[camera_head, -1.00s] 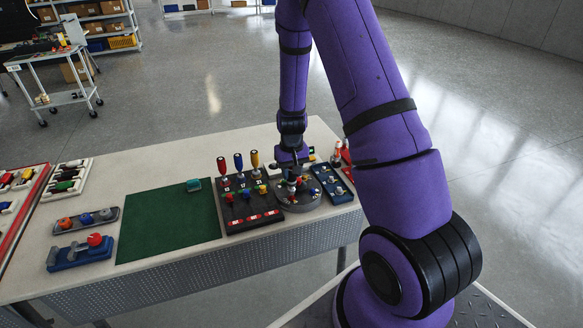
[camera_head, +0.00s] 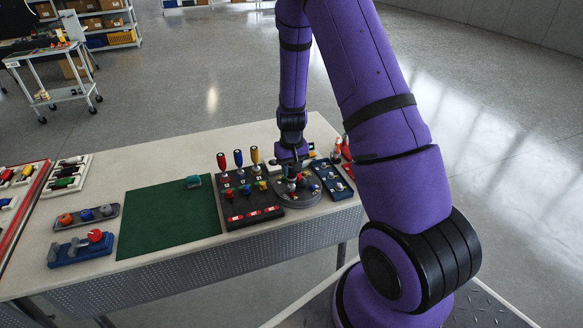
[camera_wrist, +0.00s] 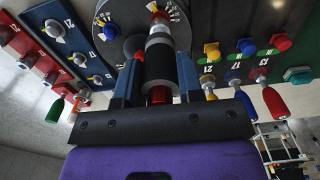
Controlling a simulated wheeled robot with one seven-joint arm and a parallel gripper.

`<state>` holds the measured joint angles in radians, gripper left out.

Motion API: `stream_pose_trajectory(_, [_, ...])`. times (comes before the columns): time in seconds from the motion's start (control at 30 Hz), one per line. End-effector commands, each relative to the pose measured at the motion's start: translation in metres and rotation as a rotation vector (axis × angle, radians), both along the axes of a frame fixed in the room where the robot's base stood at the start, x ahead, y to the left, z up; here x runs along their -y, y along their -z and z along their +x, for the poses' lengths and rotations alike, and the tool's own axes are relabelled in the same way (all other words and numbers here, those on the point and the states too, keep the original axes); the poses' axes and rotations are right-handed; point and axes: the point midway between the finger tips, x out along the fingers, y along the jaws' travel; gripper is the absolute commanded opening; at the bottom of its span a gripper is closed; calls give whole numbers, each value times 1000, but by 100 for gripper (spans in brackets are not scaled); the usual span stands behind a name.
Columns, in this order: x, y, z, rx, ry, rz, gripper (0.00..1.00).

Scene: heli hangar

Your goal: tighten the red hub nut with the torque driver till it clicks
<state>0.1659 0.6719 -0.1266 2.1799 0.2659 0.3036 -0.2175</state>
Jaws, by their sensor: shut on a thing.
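My gripper (camera_wrist: 158,90) is shut on the torque driver (camera_wrist: 160,62), a black and grey barrel with a red lower part between the fingers. In the head view my gripper (camera_head: 291,160) is over the round grey hub (camera_head: 292,203), near the table's right end. In the wrist view the driver's far end points at the hub (camera_wrist: 112,48). A blue nut (camera_wrist: 110,31) is on the hub.
A black rack (camera_head: 262,214) with red, blue and yellow handled tools stands left of the hub. A blue tray (camera_head: 339,193) lies close on its right. Red-handled items (camera_head: 346,150) stand beyond. The green mat (camera_head: 165,225) is mostly bare.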

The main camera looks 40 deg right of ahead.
Motion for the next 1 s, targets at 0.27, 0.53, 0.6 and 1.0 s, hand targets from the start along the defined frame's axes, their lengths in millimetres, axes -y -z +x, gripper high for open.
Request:
stream_pose_trajectory(0.27, [0,4,0,0,0,0,4])
stream_pose_trajectory(0.53, [0,7,0,0,0,0,4])
stream_pose_trajectory(0.6, [0,8,0,0,0,0,4])
stream_pose_trajectory(1.0, [0,13,0,1,0,0,4])
